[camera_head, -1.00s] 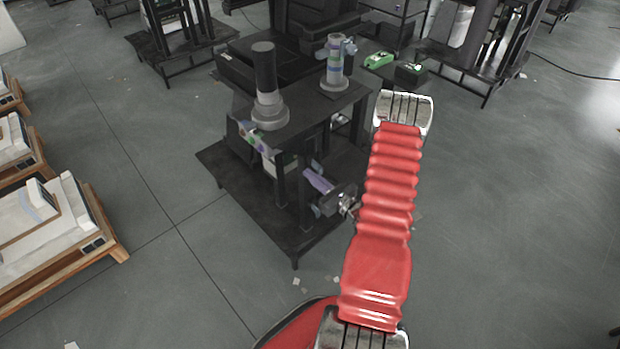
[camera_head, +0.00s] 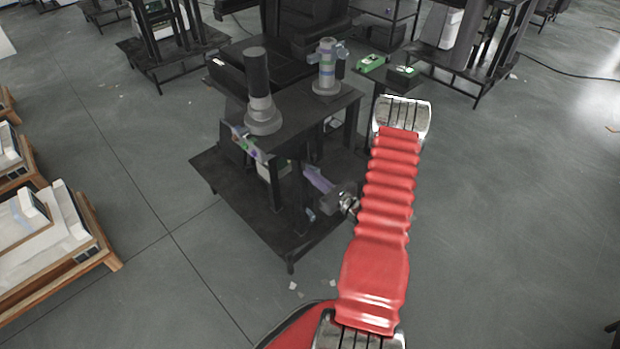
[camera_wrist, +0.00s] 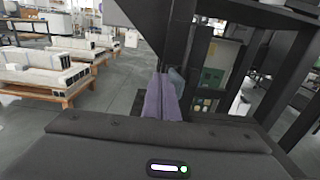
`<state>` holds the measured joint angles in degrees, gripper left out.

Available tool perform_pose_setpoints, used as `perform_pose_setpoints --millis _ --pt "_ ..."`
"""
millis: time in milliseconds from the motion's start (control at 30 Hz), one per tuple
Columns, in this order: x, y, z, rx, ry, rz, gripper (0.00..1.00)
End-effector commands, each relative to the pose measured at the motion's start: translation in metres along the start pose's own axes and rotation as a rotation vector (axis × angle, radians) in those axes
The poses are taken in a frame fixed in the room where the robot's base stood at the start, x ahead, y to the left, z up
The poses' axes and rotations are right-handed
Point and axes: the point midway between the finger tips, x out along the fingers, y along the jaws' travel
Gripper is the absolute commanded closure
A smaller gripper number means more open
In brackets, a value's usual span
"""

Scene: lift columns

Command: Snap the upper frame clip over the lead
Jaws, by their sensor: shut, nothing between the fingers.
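My gripper (camera_head: 318,179) has purple fingers and sits low beside the dark frame of the workstation in the head view. In the wrist view its purple fingers (camera_wrist: 164,98) lie together, shut and empty, pointing at the frame's dark posts. A dark upright post (camera_wrist: 178,40) stands just beyond the fingertips. I cannot tell whether the fingers touch it. I cannot pick out the upper frame clip or the lead in either view. A panel with green and white parts (camera_wrist: 213,78) shows between the posts, right of the fingers.
The workstation's dark tabletop (camera_head: 300,112) carries a black-topped column (camera_head: 259,85) and a grey column (camera_head: 327,68). Green boxes (camera_head: 372,64) lie behind it. Wooden pallets with white units (camera_head: 60,235) stand at left. Open floor lies to the right.

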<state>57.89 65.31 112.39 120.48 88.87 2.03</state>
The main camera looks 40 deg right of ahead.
Motion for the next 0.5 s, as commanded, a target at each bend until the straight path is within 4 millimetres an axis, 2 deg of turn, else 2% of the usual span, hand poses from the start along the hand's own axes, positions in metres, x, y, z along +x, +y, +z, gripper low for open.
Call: perform_pose_setpoints --millis 500 --pt "0.0 -0.012 0.0 -0.001 0.001 0.0 1.0"
